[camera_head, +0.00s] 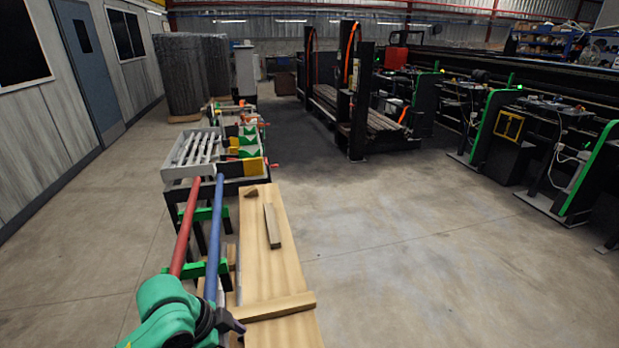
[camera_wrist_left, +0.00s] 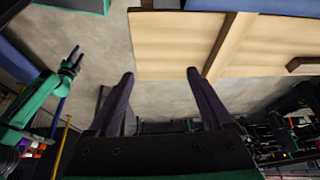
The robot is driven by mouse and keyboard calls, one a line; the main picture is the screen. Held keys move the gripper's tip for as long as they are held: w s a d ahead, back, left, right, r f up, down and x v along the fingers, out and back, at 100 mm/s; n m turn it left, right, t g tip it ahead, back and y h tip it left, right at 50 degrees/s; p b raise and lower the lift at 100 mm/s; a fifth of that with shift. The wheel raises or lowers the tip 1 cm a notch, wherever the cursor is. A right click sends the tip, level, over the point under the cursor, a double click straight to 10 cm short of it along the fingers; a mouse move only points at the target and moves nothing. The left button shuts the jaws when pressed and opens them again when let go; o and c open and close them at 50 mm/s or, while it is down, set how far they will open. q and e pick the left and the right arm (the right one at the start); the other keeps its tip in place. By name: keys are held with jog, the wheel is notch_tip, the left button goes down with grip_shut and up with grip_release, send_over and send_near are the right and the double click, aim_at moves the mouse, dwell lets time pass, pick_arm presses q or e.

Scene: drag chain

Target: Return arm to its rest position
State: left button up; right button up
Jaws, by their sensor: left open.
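My left gripper (camera_head: 238,326) is at the bottom left of the head view, beside the near end of a wooden-topped table (camera_head: 297,278). Its green arm comes in from the lower left. In the left wrist view its two dark fingers (camera_wrist_left: 160,80) stand wide apart with nothing between them, so it is open and empty. Another green arm with a dark gripper (camera_wrist_left: 74,58) shows at the left of that view. It looks like my right one, but its jaws are too small to judge. It is not seen in the head view. No drag chain can be made out.
A wooden crosspiece (camera_head: 272,307) and a small block (camera_head: 271,226) lie on the table. A red pole (camera_head: 188,228) and a blue pole (camera_head: 214,238) run close by the left arm. A grey rack (camera_head: 193,152) stands beyond. Open floor (camera_head: 420,250) lies to the right.

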pick_arm(q)
jog(key=s+a+f+n+t+y, duration=0.1)
jog(key=s+a+f+n+y, duration=0.3)
jog(key=s+a+f+n, duration=0.5)
jog(key=s+f+n, duration=0.1)
jog(key=s+f, duration=0.1)
jog(key=f, duration=0.9)
jog(key=s+f+n, duration=0.2)
jog(key=s+f, duration=0.1)
jog(key=f, duration=0.7)
jog(key=s+a+f+g, duration=0.2)
jog(key=s+f, duration=1.1)
jog(key=s, duration=0.2)
jog(key=shift+s+a+f+y, duration=0.3)
jog(key=shift+s+a+f, duration=0.05)
